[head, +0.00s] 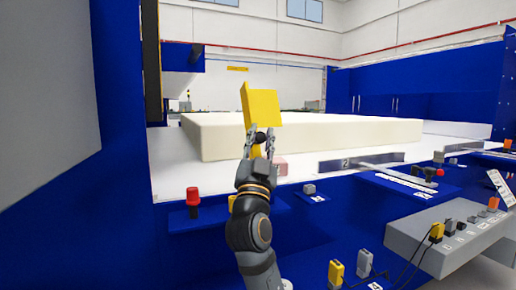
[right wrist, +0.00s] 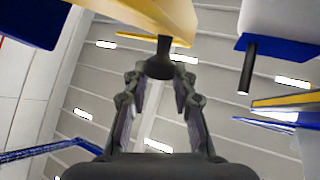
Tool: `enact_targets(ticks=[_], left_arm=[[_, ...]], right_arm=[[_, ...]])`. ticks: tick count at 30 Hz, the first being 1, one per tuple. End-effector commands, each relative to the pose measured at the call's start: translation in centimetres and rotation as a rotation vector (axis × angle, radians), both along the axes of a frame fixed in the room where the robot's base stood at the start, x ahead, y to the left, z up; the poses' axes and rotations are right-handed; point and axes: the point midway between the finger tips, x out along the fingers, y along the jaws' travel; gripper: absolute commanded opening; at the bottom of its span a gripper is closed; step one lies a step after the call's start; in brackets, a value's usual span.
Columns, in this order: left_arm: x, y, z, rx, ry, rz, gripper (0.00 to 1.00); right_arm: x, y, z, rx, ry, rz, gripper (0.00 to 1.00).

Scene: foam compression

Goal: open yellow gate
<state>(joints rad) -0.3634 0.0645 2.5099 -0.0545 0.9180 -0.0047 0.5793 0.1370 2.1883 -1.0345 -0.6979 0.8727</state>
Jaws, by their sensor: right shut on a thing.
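The yellow gate (head: 264,107) is an upright yellow panel in front of the large cream foam block (head: 310,137). A black knob (head: 261,137) sits at its lower part. My right gripper (head: 259,143) reaches up from below and is shut on the knob, one finger on each side. In the right wrist view, the knob (right wrist: 160,66) sits between the fingertips of the gripper (right wrist: 160,82). The yellow gate's edge (right wrist: 130,12) runs across above it. The gripper partly hides the gate's lower end. My left gripper is not in view.
A blue front panel with a red knob (head: 193,195) lies left of my arm. A grey control box (head: 450,238) with several switches is at the lower right. A tall blue housing (head: 110,130) stands at the left. A metal bar (head: 360,163) lies right of the gripper.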

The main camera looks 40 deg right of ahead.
Motion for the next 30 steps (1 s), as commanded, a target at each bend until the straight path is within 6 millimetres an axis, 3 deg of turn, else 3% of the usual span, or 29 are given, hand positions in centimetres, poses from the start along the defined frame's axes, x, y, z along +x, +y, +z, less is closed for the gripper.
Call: enact_targets(ticks=[25, 26, 30], left_arm=[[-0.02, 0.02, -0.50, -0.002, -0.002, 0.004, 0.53], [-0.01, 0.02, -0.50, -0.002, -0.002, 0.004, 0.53], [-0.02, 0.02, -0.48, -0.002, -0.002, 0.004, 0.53]], right_arm=[[-0.69, 0.05, -0.42, 0.005, 0.008, -0.005, 0.00], [-0.69, 0.06, -0.42, 0.005, 0.008, -0.005, 0.28], [-0.69, 0.08, -0.35, 0.005, 0.007, -0.004, 0.47]])
